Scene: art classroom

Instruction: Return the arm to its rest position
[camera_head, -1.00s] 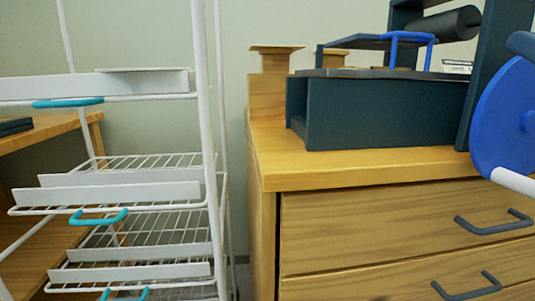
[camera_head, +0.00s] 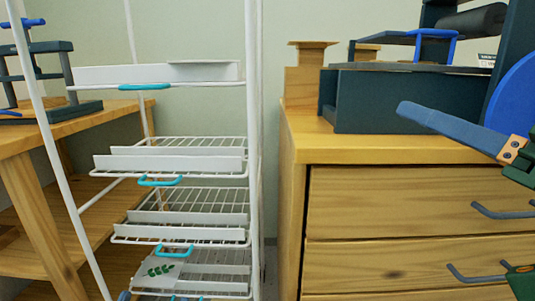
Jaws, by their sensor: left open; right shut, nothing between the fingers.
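My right gripper (camera_head: 402,108) reaches in from the right edge in the head view, with blue-grey fingers pressed together and pointing left. It is empty, in front of the dark press base on the wooden cabinet. Its body and arm are mostly cut off by the right edge. At the bottom edge on the left, a small blue-grey tip of my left gripper (camera_head: 123,296) shows by the lowest part of the drying rack. It is open; most of it is cut off below.
A white wire drying rack (camera_head: 254,140) with teal-handled shelves stands at the centre left. A sheet with green leaves (camera_head: 159,270) lies on a low shelf. A wooden drawer cabinet (camera_head: 390,200) carries a dark press (camera_head: 405,100) with a blue wheel (camera_head: 517,95). A wooden table (camera_head: 30,140) stands left.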

